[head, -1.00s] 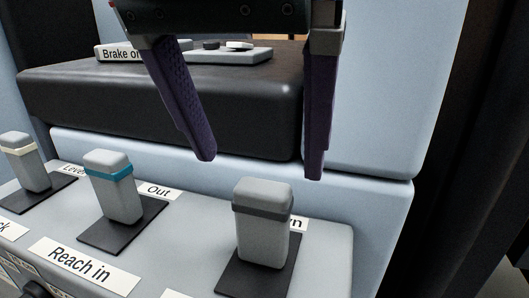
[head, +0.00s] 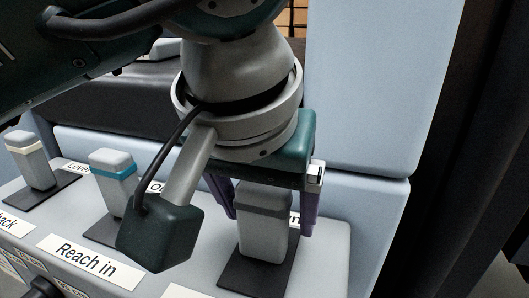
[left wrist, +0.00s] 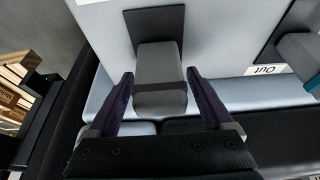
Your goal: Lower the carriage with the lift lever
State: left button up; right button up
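The lift lever (head: 263,228) is a grey upright block with a darker grey band on a black plate, at the right end of the panel. A label beside it is partly hidden and ends in "wn". My left gripper (head: 270,226) is open, with its purple fingers on either side of the lever. In the left wrist view, the lever (left wrist: 159,75) stands between the open fingertips (left wrist: 158,76), with a gap visible on both sides. My right gripper is not in view.
A blue-banded lever (head: 115,178) stands to the left, by the "Reach in" label (head: 81,262). A cream-banded lever (head: 30,160) is farther left. A light blue body (head: 360,90) rises behind the panel. In the left wrist view, stacked wooden items (left wrist: 18,85) show at left.

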pick_arm(q)
grip_shut()
dwell(0.5)
